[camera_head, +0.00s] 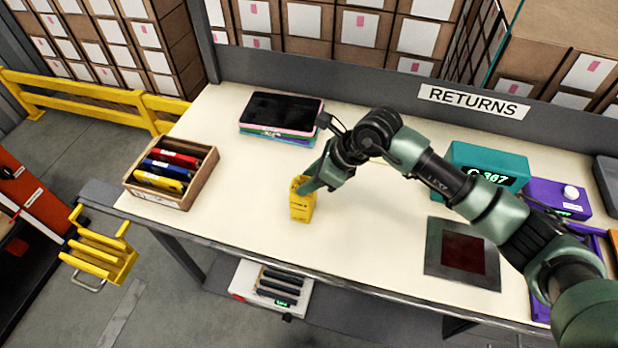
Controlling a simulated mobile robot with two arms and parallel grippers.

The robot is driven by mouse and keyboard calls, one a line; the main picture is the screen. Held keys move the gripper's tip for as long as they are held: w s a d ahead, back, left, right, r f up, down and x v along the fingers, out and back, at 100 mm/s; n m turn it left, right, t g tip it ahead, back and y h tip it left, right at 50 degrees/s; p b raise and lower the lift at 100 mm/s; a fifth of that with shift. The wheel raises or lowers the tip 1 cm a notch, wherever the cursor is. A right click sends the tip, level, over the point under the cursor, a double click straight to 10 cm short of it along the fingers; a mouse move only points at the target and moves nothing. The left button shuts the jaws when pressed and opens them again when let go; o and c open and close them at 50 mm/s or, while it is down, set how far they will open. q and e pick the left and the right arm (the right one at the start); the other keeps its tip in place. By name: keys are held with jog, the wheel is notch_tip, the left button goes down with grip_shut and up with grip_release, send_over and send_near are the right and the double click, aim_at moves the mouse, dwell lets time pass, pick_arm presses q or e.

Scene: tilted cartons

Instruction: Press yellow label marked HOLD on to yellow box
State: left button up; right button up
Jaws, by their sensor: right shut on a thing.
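A small yellow box (302,210) stands upright on the cream table, left of its middle, with dark marks on its front. My right gripper (306,187) reaches down to its top from the upper right. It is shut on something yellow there. I cannot tell whether that is the label or part of the box, as the fingers hide it. I cannot make out the word HOLD anywhere. My left gripper is not in view.
A wooden tray (188,200) with red, blue and yellow items stands at the left. A dark tablet (281,110) lies on a stack behind the box. A teal device (463,161), a purple device (541,197) and a dark red pad (463,252) are at the right. The front middle is clear.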

jog(key=shift+f+b, duration=0.2)
jog(key=shift+b, duration=0.1)
dwell(0.6)
jog(key=o, duration=1.2)
jog(key=shift+d, duration=0.1)
jog(key=shift+s+d+r, duration=0.1)
jog(key=shift+d+r, duration=0.05)
jog(key=shift+r, duration=0.2)
jog(key=d+r, duration=0.1)
jog(key=r, duration=0.3)
jog(key=s+d+r, duration=0.1)
jog(key=r, duration=0.3)
jog(key=d+r, duration=0.1)
jog(key=r, duration=0.3)
jog(key=shift+s+d, duration=0.15)
jog(key=shift+d, duration=0.05)
